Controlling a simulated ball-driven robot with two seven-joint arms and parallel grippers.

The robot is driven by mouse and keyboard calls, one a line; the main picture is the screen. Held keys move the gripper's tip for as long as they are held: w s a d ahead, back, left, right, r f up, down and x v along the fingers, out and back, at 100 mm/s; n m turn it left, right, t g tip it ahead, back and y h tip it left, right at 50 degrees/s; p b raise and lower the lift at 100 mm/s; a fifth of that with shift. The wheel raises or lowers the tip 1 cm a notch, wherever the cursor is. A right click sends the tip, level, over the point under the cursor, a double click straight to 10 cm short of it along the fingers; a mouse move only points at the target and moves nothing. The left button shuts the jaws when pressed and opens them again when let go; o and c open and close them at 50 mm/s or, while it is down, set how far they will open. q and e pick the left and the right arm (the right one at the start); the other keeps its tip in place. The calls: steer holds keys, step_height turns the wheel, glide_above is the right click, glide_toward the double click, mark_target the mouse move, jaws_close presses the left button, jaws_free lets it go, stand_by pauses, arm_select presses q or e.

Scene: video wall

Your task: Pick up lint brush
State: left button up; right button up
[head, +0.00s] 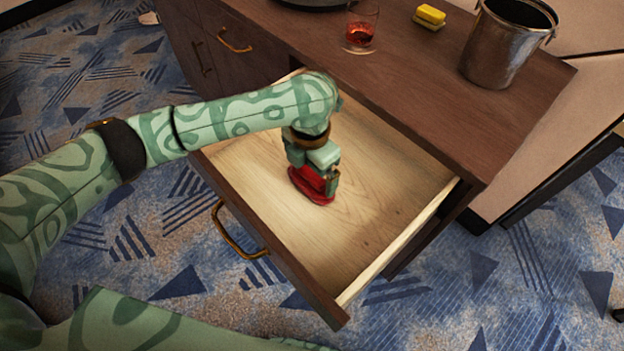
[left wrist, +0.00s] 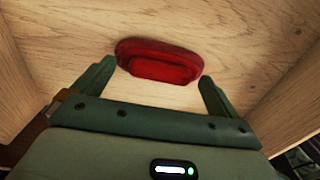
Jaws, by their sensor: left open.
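The red lint brush (head: 312,187) lies on the bottom of the open drawer. It also shows in the left wrist view (left wrist: 158,62), lying flat on the wood, with its long side running across between my fingers. My left gripper (left wrist: 157,78) is open above it, one finger near each end of the brush. In the head view my left gripper (head: 318,181) points down into the drawer and hides part of the brush. I cannot tell whether the fingers touch it. My right gripper is not in view.
The drawer (head: 395,245) is pulled out of a dark wooden cabinet and otherwise looks empty. Its side walls stand close around my gripper. On the cabinet top are a glass with red drink (head: 360,28), a yellow sponge (head: 430,16) and a metal bucket (head: 505,45).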

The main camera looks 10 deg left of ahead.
mark_target(311, 174)
arm_select(q)
steer(key=c, duration=1.1)
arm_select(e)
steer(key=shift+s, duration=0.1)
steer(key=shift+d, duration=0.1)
arm_select(q)
steer(key=shift+r+p, duration=0.55)
step_height(311, 174, up, 3)
steer(key=shift+s+d+r+p, duration=0.1)
steer(key=shift+r+p, duration=0.05)
steer(key=shift+p, duration=1)
steer(key=s+d+r+p, duration=0.2)
steer(key=s, duration=0.2)
steer(key=s+d+r+p, duration=0.2)
steer(key=s+r+p, duration=0.1)
steer(key=s, duration=0.1)
steer(key=s+d+r+p, duration=0.2)
steer(key=s+r+p, duration=0.1)
steer(key=s, duration=0.1)
steer(key=shift+s+d+r, duration=0.1)
steer(key=shift+d+r, duration=0.15)
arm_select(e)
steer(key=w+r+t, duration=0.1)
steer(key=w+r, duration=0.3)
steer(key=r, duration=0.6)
